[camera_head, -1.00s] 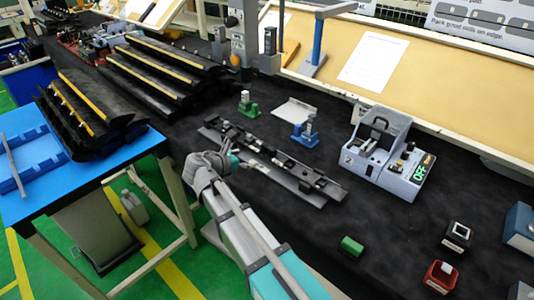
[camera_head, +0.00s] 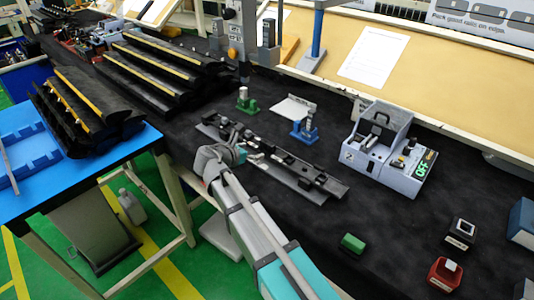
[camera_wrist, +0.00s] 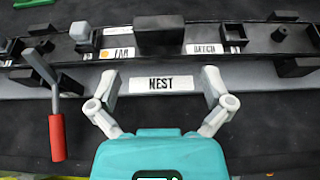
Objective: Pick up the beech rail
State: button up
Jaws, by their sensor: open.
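My gripper (camera_head: 243,155) is at the near edge of a long dark fixture (camera_head: 318,195) on the black bench. In the wrist view my gripper (camera_wrist: 160,92) is open and empty, its two grey fingers apart on either side of the NEST label (camera_wrist: 161,82) on the fixture's grey base. A long black bar with blocks (camera_wrist: 165,40) lies along the fixture, beyond the fingertips. No rail of clear beech colour stands out. A thin pale strip (camera_head: 7,165) lies in the blue tray at far left; I cannot tell whether it is the beech rail.
A red-handled lever (camera_wrist: 57,138) stands left of my fingers. A green stand (camera_head: 246,102) and a blue stand (camera_head: 304,128) are behind the fixture. A grey device (camera_head: 385,150) is to the right. A green block (camera_head: 352,243) lies in front, with clear bench around it.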

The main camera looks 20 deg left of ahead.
aim_at(265, 146)
jog(key=shift+b+x, duration=0.35)
jog(key=shift+x, duration=1.15)
jog(key=shift+b+x, duration=0.75)
jog(key=shift+x, duration=1.85)
jog(key=shift+w+r, duration=0.1)
jog(key=shift+r, duration=0.05)
jog(key=c, duration=1.1)
jog(key=shift+o, duration=0.2)
jog(key=shift+r, duration=0.15)
notch_tip(265, 146, up, 10)
jog(key=p, duration=1)
